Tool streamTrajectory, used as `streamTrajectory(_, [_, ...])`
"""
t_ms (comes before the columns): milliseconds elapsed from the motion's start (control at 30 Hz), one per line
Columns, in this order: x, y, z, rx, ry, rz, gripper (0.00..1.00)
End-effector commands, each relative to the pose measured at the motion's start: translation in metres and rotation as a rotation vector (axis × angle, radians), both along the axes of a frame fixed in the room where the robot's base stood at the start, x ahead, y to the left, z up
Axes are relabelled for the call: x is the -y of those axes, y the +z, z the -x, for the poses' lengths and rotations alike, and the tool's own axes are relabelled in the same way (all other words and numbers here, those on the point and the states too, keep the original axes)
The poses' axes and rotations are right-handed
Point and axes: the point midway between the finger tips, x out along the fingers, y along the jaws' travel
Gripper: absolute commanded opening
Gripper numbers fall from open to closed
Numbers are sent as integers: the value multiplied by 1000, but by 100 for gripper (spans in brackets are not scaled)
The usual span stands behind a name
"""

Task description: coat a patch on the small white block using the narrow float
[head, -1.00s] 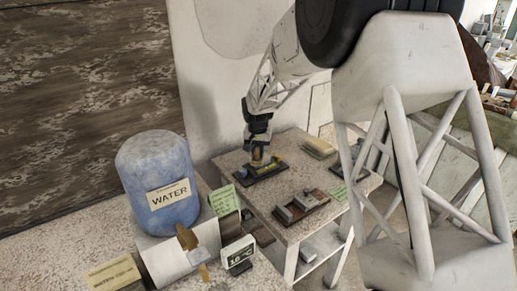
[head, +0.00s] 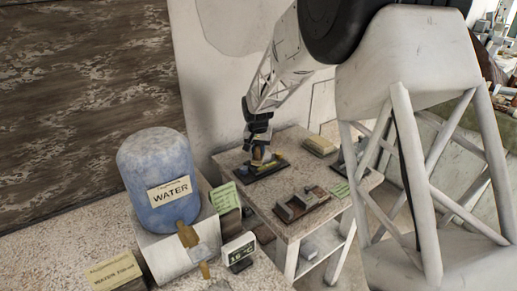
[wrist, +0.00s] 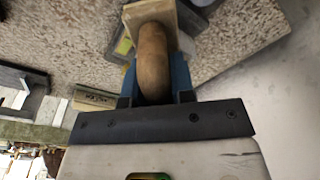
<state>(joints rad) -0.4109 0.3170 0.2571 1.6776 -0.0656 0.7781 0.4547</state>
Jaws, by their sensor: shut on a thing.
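My gripper (head: 258,148) hangs over a dark tray (head: 252,178) on the small stone-topped table. In the wrist view, the blue fingers of my gripper (wrist: 155,88) are shut on the rounded wooden handle of a tool (wrist: 152,58), which looks like the narrow float. A tan flat part of the tool shows at the top of that view. In the head view, a yellow piece (head: 279,160) shows beside the fingers.
A blue water drum (head: 155,165) stands at the left, with a small display (head: 238,250) before it. A yellowish block (head: 320,145) lies at the table's back. Green label cards (head: 224,197) stand near the table's edge. A pale wall (head: 215,90) rises close behind.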

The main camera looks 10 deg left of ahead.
Motion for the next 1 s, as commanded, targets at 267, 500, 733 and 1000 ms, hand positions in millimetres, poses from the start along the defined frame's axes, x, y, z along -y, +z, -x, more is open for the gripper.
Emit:
streamTrajectory(267, [0,0,-9,-1,-1,1,4])
streamTrajectory(500, [0,1,-20,-1,-1,1,4])
streamTrajectory(733, [0,1,-22,-1,0,0,4])
streamTrajectory(1000, [0,1,-23,0,0,0,4])
